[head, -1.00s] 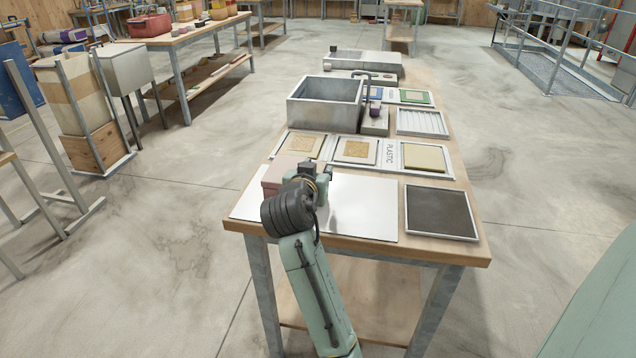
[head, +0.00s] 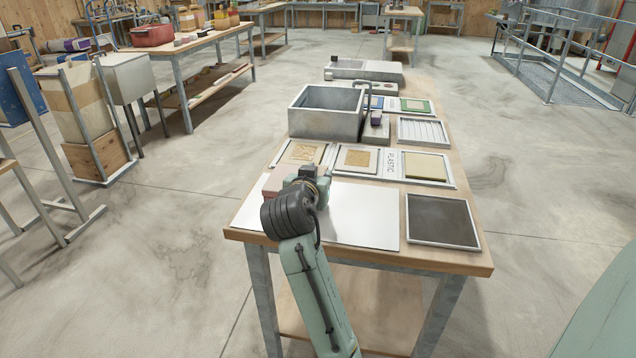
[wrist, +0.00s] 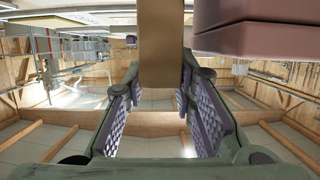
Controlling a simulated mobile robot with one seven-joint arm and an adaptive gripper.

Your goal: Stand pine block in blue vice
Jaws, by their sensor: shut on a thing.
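My gripper (head: 318,190) is low over the near end of the workbench, above a white sheet (head: 360,215). In the wrist view my gripper (wrist: 160,95) has its two ridged pads closed on a plain tan-brown block, which I take as the pine block (wrist: 161,42). The block runs up out of the picture between the fingertips. In the head view my arm and gripper hide it. I cannot surely make out a blue vice; a small blue-purple piece (head: 377,117) sits on a grey block beside the metal bin.
A pinkish box (head: 276,180) stands just left of my gripper; a pinkish body (wrist: 255,28) is close beside the block in the wrist view. A dark framed tray (head: 442,221) lies at the right. Sample trays and a grey metal bin (head: 325,118) fill the bench beyond.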

